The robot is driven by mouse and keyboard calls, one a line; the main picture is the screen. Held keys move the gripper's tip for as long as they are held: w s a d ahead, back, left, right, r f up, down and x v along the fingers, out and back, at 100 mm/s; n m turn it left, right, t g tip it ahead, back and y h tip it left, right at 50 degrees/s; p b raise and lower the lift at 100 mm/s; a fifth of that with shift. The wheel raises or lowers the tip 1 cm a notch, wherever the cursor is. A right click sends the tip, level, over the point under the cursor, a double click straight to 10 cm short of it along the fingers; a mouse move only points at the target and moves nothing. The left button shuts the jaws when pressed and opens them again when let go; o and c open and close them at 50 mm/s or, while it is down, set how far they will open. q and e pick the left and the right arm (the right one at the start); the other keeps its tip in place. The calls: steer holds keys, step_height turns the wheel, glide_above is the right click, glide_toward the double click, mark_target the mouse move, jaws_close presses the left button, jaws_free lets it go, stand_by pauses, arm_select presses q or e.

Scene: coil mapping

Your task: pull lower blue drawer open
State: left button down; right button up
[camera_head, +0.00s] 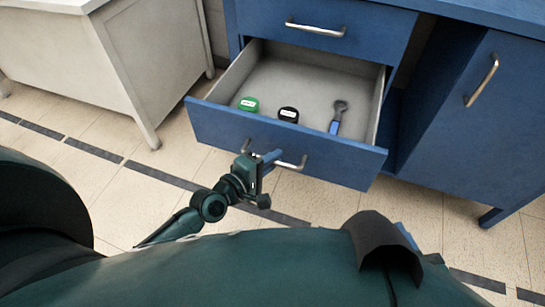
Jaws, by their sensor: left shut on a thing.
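The lower blue drawer (340,158) is pulled out from the blue cabinet, and its grey inside is visible. My left gripper (268,160) is at the drawer's front, shut on the left part of its metal handle (292,164). The gripper hides part of the handle. Inside the drawer lie a green round object (248,104) with a white label, a black round object (288,114) with a white label, and a blue-handled tool (337,120). My right gripper is not in view.
The upper blue drawer (365,35) above is closed. A blue cabinet door (470,130) with a metal handle is to the right. A pale cabinet (70,60) on legs stands at the left. Tiled floor (120,210) with a dark stripe is open in front of the drawer.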

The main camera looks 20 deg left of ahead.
arm_select(q)
steer(key=c, duration=1.5)
jaws_free()
steer(key=shift+o, duration=0.2)
steer(key=p+v, duration=0.1)
steer(key=v, duration=1.2)
